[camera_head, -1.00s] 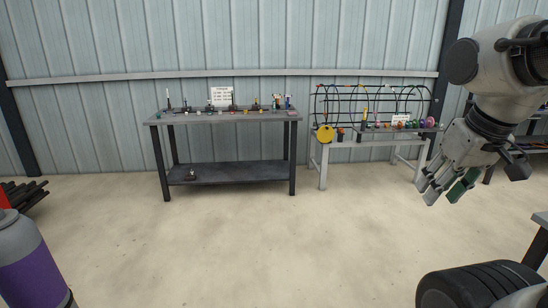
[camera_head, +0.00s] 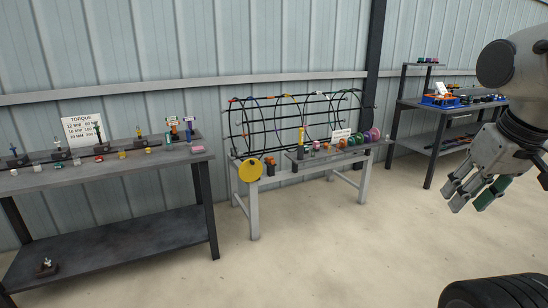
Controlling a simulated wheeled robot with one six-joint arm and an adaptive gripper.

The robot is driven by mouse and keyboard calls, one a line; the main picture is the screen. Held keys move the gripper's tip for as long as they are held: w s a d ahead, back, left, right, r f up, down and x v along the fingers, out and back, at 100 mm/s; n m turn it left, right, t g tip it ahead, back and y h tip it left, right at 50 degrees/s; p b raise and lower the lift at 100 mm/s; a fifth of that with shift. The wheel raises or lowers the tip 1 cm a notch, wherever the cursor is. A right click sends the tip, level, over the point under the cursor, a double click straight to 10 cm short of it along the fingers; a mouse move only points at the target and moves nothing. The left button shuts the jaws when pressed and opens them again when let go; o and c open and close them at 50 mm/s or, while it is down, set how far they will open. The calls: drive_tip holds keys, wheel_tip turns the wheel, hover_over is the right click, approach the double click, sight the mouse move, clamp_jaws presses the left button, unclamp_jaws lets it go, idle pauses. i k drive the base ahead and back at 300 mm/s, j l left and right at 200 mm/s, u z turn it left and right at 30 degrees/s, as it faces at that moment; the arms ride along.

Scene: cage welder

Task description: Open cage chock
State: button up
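The wire cage (camera_head: 300,118) is a lying cylinder of dark rods and hoops on a grey bench (camera_head: 254,205) against the wall. A yellow disc (camera_head: 250,170) shows at its near left end. Small coloured parts (camera_head: 350,138) line the bench's front shelf. I cannot tell which part is the chock or whether it is open. My gripper (camera_head: 473,193) is at the right edge, in front of and well apart from the bench. Its grey and green-tipped fingers look spread, with nothing seen between them.
A dark workbench (camera_head: 100,175) with small tools and a torque sign (camera_head: 82,130) stands at the left. A dark shelf table (camera_head: 435,115) with a blue bin (camera_head: 440,101) stands behind at right. The pale floor (camera_head: 330,255) before the cage bench is clear.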

sight(269, 160)
drive_tip(key=i+u, duration=0.1)
drive_tip(key=i, duration=0.3)
drive_tip(key=i+l+u, duration=0.1)
drive_tip(key=i, duration=0.35)
drive_tip(key=i+l+u, duration=0.1)
drive_tip(key=i, duration=0.3)
drive_tip(key=l, duration=0.1)
